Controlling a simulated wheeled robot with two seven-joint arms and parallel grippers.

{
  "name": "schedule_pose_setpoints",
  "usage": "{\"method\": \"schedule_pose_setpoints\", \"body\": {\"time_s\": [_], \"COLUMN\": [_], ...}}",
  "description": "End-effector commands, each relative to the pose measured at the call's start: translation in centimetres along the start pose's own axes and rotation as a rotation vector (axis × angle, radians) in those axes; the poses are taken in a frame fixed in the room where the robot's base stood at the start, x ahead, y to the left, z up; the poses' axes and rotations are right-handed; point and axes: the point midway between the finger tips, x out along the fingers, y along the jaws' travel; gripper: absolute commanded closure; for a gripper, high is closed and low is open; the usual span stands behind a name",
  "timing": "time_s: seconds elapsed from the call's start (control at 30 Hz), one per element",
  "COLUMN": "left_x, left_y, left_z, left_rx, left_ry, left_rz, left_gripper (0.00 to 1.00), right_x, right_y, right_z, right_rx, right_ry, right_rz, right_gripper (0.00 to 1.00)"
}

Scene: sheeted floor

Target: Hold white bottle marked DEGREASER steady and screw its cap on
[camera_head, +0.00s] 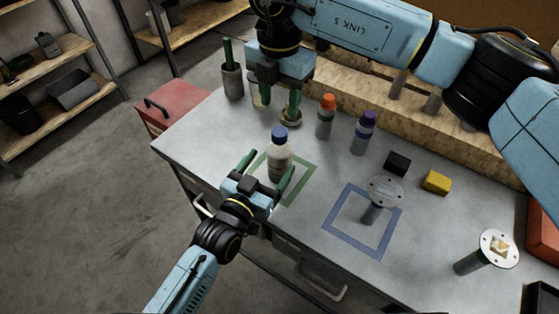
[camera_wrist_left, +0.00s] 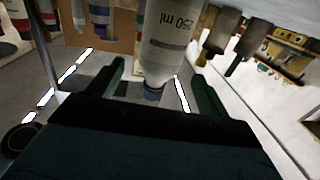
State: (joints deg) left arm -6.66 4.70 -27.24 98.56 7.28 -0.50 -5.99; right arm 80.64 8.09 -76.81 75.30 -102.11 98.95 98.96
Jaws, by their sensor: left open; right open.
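The white bottle (camera_head: 280,164) stands upright inside the green square outline on the grey table. A blue cap (camera_head: 280,134) sits on its top; I cannot tell how tight it is. The bottle (camera_wrist_left: 172,45) appears upside down in the left wrist view, with "250 ml" on it and the blue cap (camera_wrist_left: 153,93) between the fingers. No DEGREASER lettering is legible. My left gripper (camera_head: 270,167) is open, its fingers reaching either side of the bottle with gaps. My right gripper (camera_head: 279,104) is open and empty, pointing down beyond and above the bottle.
An orange-capped bottle (camera_head: 325,118) and a purple-capped bottle (camera_head: 362,136) stand behind to the right. A blue square outline (camera_head: 336,224), black block (camera_head: 397,164) and yellow block (camera_head: 437,183) lie to the right.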

Motion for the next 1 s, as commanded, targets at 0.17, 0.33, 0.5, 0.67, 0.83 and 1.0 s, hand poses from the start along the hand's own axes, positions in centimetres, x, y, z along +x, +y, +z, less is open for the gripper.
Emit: {"method": "schedule_pose_setpoints", "body": {"time_s": [0.17,0.33,0.5,0.67,0.83,1.0], "left_x": [3.1,4.8,5.3,5.3,5.3,5.3], "left_y": [0.1,0.1,0.0,0.0,0.0,0.0], "left_z": [-0.1,0.0,0.0,0.0,0.0,0.0], "left_rx": [-0.001,-0.002,-0.001,-0.001,-0.001,-0.001], "left_ry": [0.001,0.001,-0.001,0.0,0.0,0.0], "left_rz": [0.001,0.001,0.001,0.001,0.0,0.0], "left_gripper": [0.21,0.21,0.21,0.21,0.33,0.55], "right_x": [0.0,0.0,0.0,0.0,0.0,0.0], "right_y": [0.0,0.0,0.0,0.0,0.0,0.0], "right_z": [0.0,0.0,0.0,0.0,0.0,0.0], "right_rx": [0.0,0.0,0.0,0.0,0.0,0.0], "right_ry": [0.0,0.0,0.0,0.0,0.0,0.0], "right_rz": [0.0,0.0,0.0,0.0,0.0,0.0], "right_gripper": [0.52,0.52,0.52,0.52,0.52,0.52]}}
